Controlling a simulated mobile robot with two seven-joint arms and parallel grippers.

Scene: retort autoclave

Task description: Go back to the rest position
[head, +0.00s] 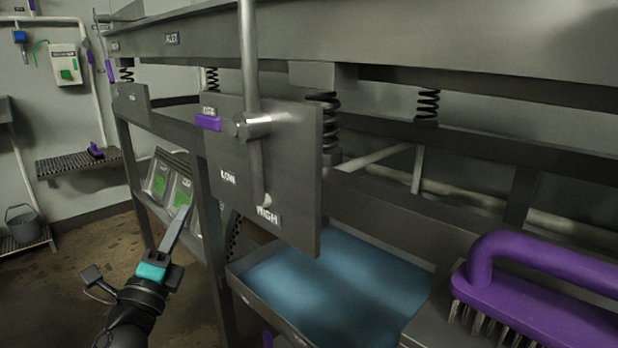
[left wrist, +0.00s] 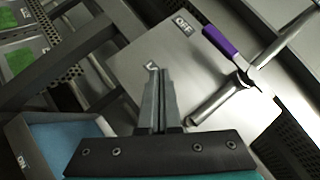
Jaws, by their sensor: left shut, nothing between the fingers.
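My left gripper (head: 177,226) is shut and empty. It is low in the head view, in front and to the left of a grey plate (head: 290,180) marked LOW and HIGH. In the left wrist view my shut fingers (left wrist: 158,90) overlap the same plate (left wrist: 130,55). I cannot tell whether they touch it. A metal lever (head: 254,150) hangs on the plate, its lower end close to the HIGH mark. The lever also shows in the left wrist view (left wrist: 212,105), to the right of my fingers. My right gripper is in neither view.
A purple wire brush (head: 540,290) lies at the lower right. A tray with a blue bottom (head: 340,275) is under the plate. The machine frame (head: 208,220) stands just right of my left gripper. Open floor (head: 60,285) is at the left, with a bucket (head: 22,225) by the wall.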

